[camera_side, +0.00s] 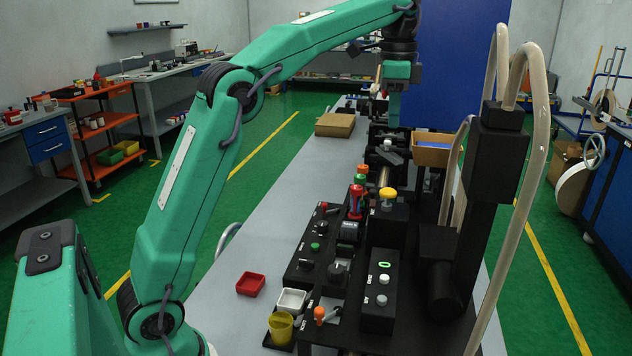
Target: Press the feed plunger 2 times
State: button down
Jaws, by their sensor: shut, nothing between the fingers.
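My gripper (394,122) points down at the far end of the black machine (415,215), and its fingers are shut with nothing between them. Its tips are small and dark here, and I cannot tell whether they touch anything. Just below it is a grey-capped part (388,145) on a dark block. Nearer stands a black block with a yellow round-topped knob (388,195), which my gripper is well apart from. No label shows which part is the feed plunger, so I cannot tell which it is.
A red-handled part (355,202) and black control boxes (380,290) with buttons stand nearer. A tall black column (485,190) with pale hoses rises at right. A cardboard box (335,125), red tray (250,284) and white tray (291,301) sit on the grey table (270,235), otherwise clear at left.

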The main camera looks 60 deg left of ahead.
aim_at(387, 190)
jog(key=shift+f, duration=0.15)
jog(key=shift+w+f, duration=0.2)
jog(key=shift+f, duration=6.7)
jog(key=shift+f, duration=0.1)
jog(key=shift+f, duration=1.4)
notch_tip(387, 190, up, 15)
jog(key=shift+s+f, duration=0.2)
jog(key=shift+s, duration=0.1)
